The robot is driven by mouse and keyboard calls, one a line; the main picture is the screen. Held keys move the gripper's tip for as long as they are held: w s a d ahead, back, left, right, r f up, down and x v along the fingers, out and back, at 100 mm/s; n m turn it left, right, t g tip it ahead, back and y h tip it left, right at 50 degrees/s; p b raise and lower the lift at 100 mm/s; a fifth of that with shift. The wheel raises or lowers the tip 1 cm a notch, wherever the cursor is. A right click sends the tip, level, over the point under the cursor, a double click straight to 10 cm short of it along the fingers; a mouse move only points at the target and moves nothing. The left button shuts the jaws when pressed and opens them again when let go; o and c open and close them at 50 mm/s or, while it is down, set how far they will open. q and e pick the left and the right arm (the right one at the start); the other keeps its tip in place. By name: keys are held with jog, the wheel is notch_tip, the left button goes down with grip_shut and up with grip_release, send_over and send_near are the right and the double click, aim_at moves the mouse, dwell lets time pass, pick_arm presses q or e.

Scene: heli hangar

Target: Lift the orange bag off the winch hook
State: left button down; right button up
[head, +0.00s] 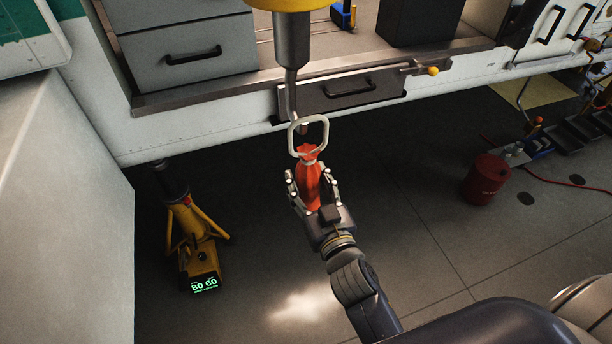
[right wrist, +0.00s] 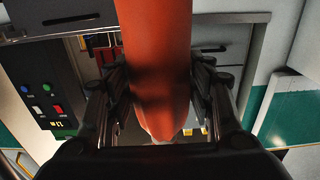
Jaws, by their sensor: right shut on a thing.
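The orange bag (head: 312,178) hangs below a pale ring (head: 308,134) in the head view. The winch hook (head: 296,112) comes down from a yellow winch body at the top, and its lower end meets the ring; I cannot tell exactly how the ring sits on it. My right gripper (head: 314,192) is shut on the bag from below, one finger on each side. In the right wrist view the bag (right wrist: 158,65) fills the middle between the fingers. The ring and hook are not seen there. My left gripper is not in view.
A yellow jack stand (head: 190,235) with a lit display stands on the floor at left. A red drum (head: 486,180) stands at right. A long ledge with grey drawers (head: 340,92) runs behind the hook. The floor around the bag is clear.

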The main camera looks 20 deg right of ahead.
aim_at(313, 192)
jog(key=shift+s+r, duration=0.15)
jog(key=shift+s, duration=0.9)
jog(key=shift+s+r, duration=0.1)
jog(key=shift+s, duration=0.9)
